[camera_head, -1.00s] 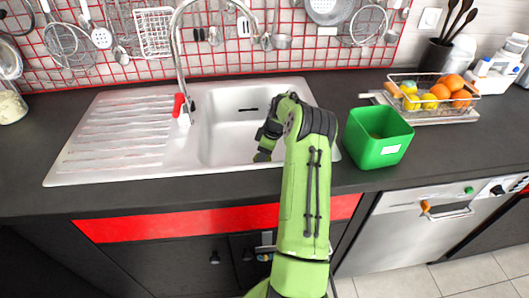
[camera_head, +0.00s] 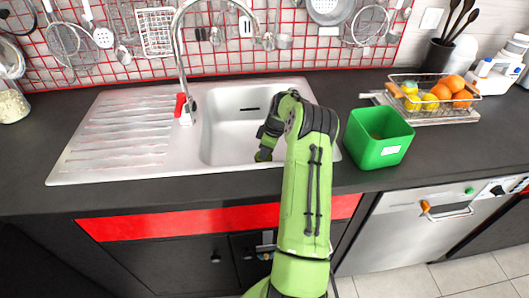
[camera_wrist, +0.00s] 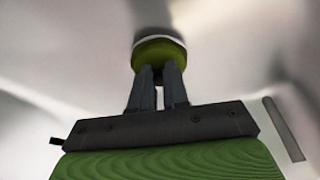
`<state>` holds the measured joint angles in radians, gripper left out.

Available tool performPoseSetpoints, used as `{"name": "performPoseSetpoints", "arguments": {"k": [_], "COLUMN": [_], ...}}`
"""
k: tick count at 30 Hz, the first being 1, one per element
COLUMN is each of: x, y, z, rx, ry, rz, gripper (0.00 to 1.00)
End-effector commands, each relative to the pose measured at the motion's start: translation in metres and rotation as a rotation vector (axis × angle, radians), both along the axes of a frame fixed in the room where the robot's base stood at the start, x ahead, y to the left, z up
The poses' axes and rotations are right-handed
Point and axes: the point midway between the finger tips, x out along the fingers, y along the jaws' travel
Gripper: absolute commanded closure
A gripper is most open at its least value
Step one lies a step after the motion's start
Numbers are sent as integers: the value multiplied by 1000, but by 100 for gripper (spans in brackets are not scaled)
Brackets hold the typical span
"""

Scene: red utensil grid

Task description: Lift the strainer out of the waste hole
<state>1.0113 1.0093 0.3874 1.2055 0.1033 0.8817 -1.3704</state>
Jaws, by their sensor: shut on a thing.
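The sink basin (camera_head: 225,137) is white and shows left of my arm in the head view. In the wrist view my gripper (camera_wrist: 159,75) points down into the basin, with its two dark fingers close together. They are shut on the strainer (camera_wrist: 159,50), a small round piece at the fingertips, olive green with a pale rim along its far edge. The waste hole cannot be made out, and I cannot tell whether the strainer is seated or clear of it. In the head view my arm hides the fingers and the strainer.
A chrome tap (camera_head: 181,60) with a red handle arches over the back of the sink. The ribbed drainer (camera_head: 115,135) on the left is clear. A green bin (camera_head: 377,150) stands close to the right of my arm. A wire fruit basket (camera_head: 432,117) stands behind it.

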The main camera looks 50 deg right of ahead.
Motion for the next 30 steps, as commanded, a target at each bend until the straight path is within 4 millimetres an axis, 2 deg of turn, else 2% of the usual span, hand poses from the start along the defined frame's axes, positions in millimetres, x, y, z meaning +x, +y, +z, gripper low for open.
{"name": "performPoseSetpoints", "arguments": {"k": [7, 17, 30], "x": [0, 0, 1], "y": [0, 0, 0], "z": [14, 15, 54], "rx": [0, 0, -1], "ry": [0, 0, -1], "rz": [1, 0, 1], "gripper": [100, 100, 100]}}
